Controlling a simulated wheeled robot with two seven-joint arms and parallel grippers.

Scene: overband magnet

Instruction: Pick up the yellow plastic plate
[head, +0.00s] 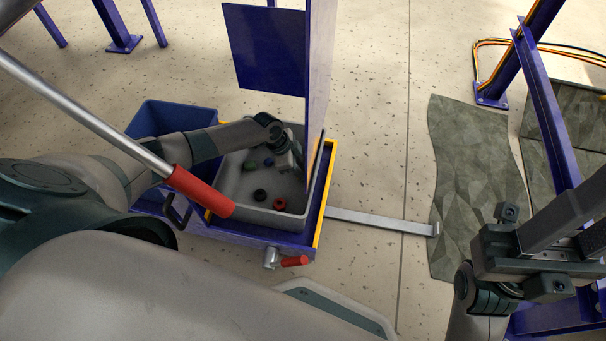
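No separate yellow plate shows clearly. A thin yellow strip (326,205) runs along the right side of the grey bin, and I cannot tell whether it is the plate's edge or part of the blue stand. My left gripper (294,163) reaches over the back right part of the bin, partly hidden behind the blue upright; its fingers are too small to read. My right gripper (530,250) is at the far right, well apart from the bin and above the floor near the green-grey mat. Its finger opening is not clear.
The grey bin (240,185) holds a black ring (260,195), a red ring (279,204) and small green and blue pieces. A blue bin (172,115) stands behind. A red-handled lever (200,190) crosses in front. A metal bar (380,220) extends right toward the mat (465,190).

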